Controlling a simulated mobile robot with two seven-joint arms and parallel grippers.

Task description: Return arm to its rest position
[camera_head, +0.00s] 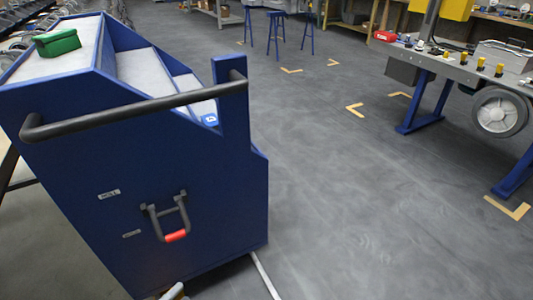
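Neither of my grippers can be made out in the head view. A small pale rounded piece (173,292) shows at the bottom edge, in front of the blue cart (80,180); I cannot tell what it is. The cart stands close on the left, with a black bar handle (135,112) across its upper side. A smaller black handle with a red grip (172,224) is on its side panel.
A green box (57,43) rests on the cart's top. A workbench (450,68) with blue legs, yellow-topped parts and a grey wheel (499,113) stands at right. Blue trestles (277,30) stand far back. The dark floor (355,200) between is clear, with tan corner marks.

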